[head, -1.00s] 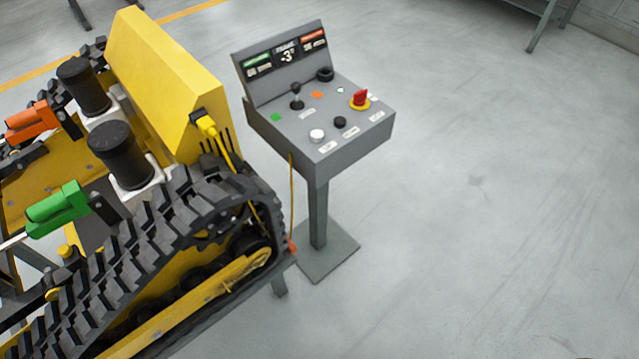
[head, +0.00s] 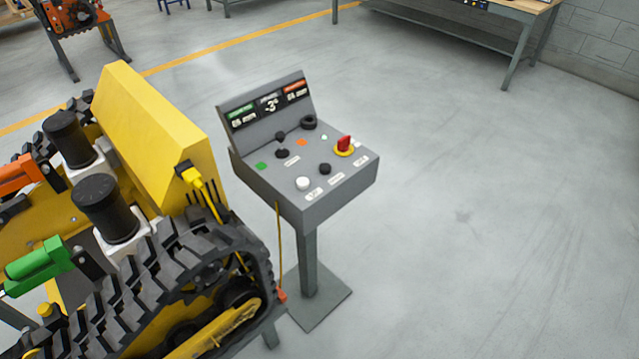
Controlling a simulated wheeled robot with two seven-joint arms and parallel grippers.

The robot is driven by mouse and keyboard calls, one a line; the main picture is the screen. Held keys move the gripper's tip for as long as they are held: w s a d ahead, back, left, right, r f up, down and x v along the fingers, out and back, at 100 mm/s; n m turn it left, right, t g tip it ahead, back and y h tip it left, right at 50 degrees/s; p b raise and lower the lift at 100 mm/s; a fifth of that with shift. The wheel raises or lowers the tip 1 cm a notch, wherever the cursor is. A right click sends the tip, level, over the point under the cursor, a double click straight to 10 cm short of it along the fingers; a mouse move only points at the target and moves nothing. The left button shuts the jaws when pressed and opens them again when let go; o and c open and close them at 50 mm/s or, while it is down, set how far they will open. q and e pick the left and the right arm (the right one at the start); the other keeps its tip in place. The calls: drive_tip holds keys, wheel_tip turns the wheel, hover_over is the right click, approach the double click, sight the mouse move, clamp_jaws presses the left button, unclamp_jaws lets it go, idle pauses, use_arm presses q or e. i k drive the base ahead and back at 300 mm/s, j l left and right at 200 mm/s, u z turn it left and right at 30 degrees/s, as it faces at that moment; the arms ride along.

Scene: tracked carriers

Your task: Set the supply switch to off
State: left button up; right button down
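A grey control console (head: 310,187) stands on a post in the middle of the head view. On its sloped top, at the right, a red rotary switch (head: 344,145) sits on a yellow ring. The top also carries a black joystick (head: 281,147), a white button (head: 303,183), a black knob (head: 325,169) and a black round control (head: 308,122) at the back. The small labels are too blurred to read, so I cannot tell which position the red switch is in. Neither of my grippers is in view.
A yellow tracked carrier (head: 160,130) with black tracks stands close left of the console, joined by a yellow cable (head: 205,195). A workbench (head: 500,30) stands at the back right. The floor right of the console is clear.

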sight(343, 142)
drive_tip(key=k+l+z, duration=0.2)
drive_tip(key=k+l, duration=0.15)
drive_tip(key=k+l+z, duration=0.25)
drive_tip(key=l, duration=0.3)
